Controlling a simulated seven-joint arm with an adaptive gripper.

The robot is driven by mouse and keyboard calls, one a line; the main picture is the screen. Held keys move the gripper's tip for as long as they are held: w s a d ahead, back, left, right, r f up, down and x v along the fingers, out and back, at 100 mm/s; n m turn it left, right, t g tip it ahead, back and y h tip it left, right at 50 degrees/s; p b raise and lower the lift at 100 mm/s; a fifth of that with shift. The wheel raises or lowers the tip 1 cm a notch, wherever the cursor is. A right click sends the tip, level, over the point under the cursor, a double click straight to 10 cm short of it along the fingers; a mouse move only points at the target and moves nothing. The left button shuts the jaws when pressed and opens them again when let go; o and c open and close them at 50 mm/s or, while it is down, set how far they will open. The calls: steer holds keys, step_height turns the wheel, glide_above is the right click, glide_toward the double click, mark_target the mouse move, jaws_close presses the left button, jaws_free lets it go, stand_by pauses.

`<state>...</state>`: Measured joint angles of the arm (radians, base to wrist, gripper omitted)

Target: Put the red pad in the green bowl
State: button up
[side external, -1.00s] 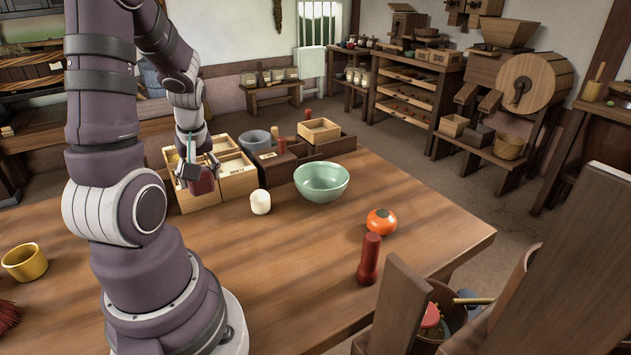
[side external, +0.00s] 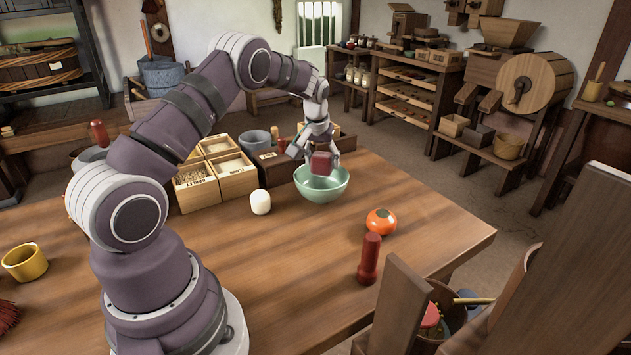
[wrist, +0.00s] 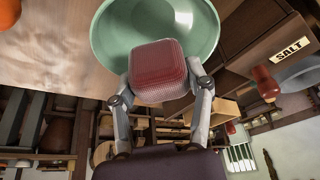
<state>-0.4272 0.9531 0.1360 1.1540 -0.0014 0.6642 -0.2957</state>
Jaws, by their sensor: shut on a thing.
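The red pad (side external: 321,163) is a small dark-red block with rounded edges. My gripper (side external: 318,157) is shut on it and holds it over the green bowl (side external: 321,187) in the side view. The bowl stands upright on the table. In the wrist view the red pad (wrist: 158,68) sits between the two fingers of my gripper (wrist: 158,82), with the pale green bowl (wrist: 110,35) beyond it. The part of the bowl I see inside is empty; the pad hides some of it.
Divided wooden boxes (side external: 235,178) stand behind on the left. The table's middle is clear.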

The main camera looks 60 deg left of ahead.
mark_target(321, 175)
step_height(321, 175, down, 4)
steer(key=shift+f, duration=0.1)
steer(key=shift+f, duration=0.25)
steer(key=shift+f, duration=0.1)
steer(key=o, duration=1.2)
